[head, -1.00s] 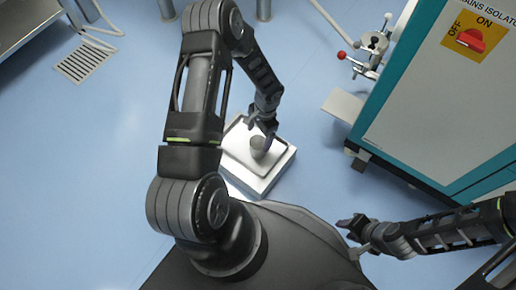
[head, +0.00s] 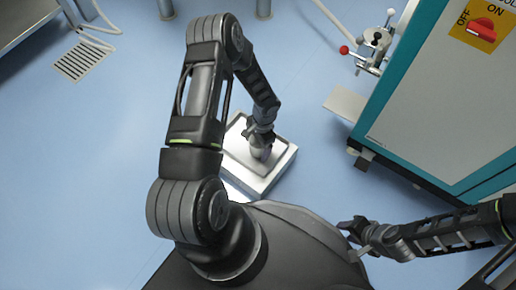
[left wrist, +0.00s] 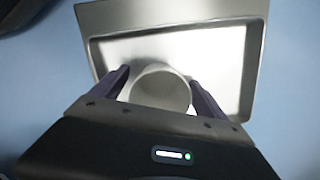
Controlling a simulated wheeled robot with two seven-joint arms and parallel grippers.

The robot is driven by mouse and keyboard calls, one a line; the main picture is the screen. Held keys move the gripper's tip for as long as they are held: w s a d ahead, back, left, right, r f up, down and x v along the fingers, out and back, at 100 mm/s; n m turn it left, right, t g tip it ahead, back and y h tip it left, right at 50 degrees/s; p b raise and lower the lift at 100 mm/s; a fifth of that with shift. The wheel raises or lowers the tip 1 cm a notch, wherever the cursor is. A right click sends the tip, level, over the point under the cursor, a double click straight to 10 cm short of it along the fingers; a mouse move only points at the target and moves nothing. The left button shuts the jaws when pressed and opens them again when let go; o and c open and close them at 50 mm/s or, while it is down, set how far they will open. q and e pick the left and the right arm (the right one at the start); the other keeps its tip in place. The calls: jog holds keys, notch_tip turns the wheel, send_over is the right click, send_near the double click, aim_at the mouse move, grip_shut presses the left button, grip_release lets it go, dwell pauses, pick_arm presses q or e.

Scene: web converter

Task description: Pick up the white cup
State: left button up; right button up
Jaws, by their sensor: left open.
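The white cup (left wrist: 160,87) stands on a shallow tray-topped stand (left wrist: 252,60), and it looks greyish in this light. In the left wrist view the cup lies between the two fingers of my left gripper (left wrist: 160,85), which is open with a finger on each side. In the head view my left gripper (head: 261,142) is right over the cup (head: 262,153) and hides much of it. Whether the fingers touch the cup cannot be told. My right gripper (head: 352,236) is away at the lower right, with nothing visible in it.
The stand (head: 284,165) has a raised rim around its top. A teal and white cabinet (head: 425,110) with a red switch (head: 482,27) stands to the right. A metal fitting with a red knob (head: 344,50) sits at its far side.

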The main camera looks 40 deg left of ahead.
pick_arm(q)
jog(key=shift+c, duration=0.5)
jog(key=c, duration=1.3)
